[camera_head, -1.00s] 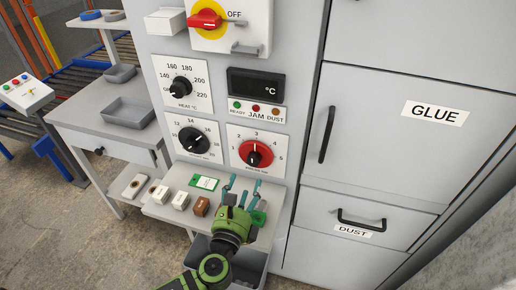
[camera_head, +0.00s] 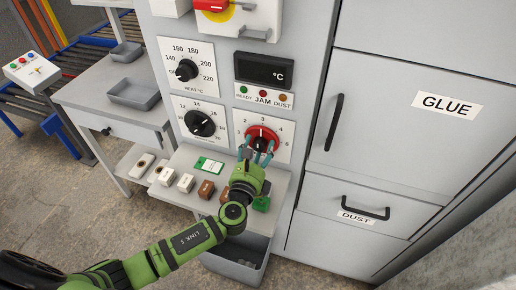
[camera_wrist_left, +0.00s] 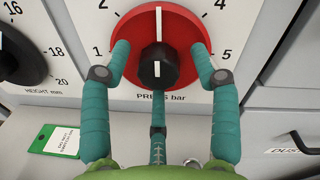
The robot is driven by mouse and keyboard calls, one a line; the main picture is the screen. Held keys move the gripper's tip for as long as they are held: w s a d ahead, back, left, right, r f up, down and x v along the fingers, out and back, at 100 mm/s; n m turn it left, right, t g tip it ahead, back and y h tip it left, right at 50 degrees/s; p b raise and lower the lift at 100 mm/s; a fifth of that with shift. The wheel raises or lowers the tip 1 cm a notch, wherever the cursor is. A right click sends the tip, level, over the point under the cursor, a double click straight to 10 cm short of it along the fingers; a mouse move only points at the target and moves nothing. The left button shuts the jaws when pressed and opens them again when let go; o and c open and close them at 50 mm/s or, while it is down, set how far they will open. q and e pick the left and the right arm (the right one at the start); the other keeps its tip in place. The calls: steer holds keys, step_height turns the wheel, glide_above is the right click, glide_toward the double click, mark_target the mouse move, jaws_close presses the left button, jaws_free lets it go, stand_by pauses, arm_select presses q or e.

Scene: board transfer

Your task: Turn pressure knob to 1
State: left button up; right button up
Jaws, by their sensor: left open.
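The pressure knob (camera_wrist_left: 158,68) is a black knob on a red disc (camera_wrist_left: 183,28), with a scale running from 1 at left to 5 at right. Its white pointer line points straight up, between 2 and 4. The knob also shows in the head view (camera_head: 262,146), partly behind the fingers. My left gripper (camera_head: 257,152) is in front of the dial. In the left wrist view its open teal fingers (camera_wrist_left: 160,52) stand left and right of the knob, with a third below it. I cannot tell whether any finger touches the disc. My right gripper is not in view.
The height dial (camera_head: 200,123) is left of the pressure dial, and the heat dial (camera_head: 187,70) is above that. A shelf below holds a green-and-white card (camera_head: 208,165) and several small blocks. Cabinet doors with handles (camera_head: 334,122) are at the right.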

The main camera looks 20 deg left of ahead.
arm_select(q)
steer(key=c, duration=1.1)
steer(key=shift+c, duration=0.3)
steer(key=n+b, duration=0.1)
steer(key=n, duration=0.3)
steer(key=shift+f+b, duration=0.1)
steer(key=shift+b, duration=0.3)
steer(key=n+b, duration=0.1)
steer(key=n, duration=0.3)
steer(key=shift+g, duration=0.3)
steer(key=n, duration=0.4)
steer(key=shift+n+h, duration=0.3)
steer(key=n, duration=0.4)
steer(key=shift+r+h, duration=0.25)
steer(key=shift+h, duration=0.05)
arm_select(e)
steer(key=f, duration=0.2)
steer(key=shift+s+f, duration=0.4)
arm_select(q)
steer(key=shift+n, duration=0.4)
steer(key=o, duration=1.2)
steer(key=shift+c, duration=0.2)
